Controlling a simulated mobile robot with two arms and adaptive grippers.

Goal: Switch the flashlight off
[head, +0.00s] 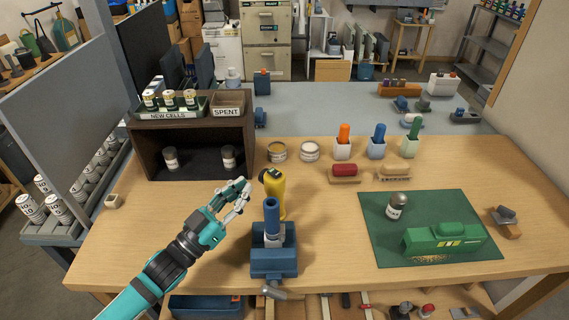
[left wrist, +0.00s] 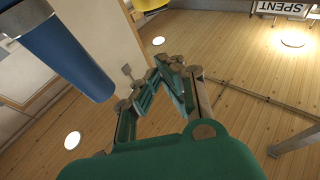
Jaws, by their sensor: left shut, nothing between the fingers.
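My left gripper (head: 240,190) is just left of the yellow object, shut and empty, with a small apparent gap. In the left wrist view, the shut fingers (left wrist: 165,72) point up the picture, the blue cylinder (left wrist: 65,45) is at upper left, and a bit of yellow (left wrist: 148,4) shows at the top edge. I cannot make out a switch. My right gripper is not in view.
A dark cell shelf (head: 195,137) with NEW CELLS and SPENT trays stands behind my left gripper. Tins, handled tools in cups and brushes line the bench's back. A green mat (head: 440,195) with a green block (head: 443,238) lies right. The bench (head: 335,235) between vise and mat is clear.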

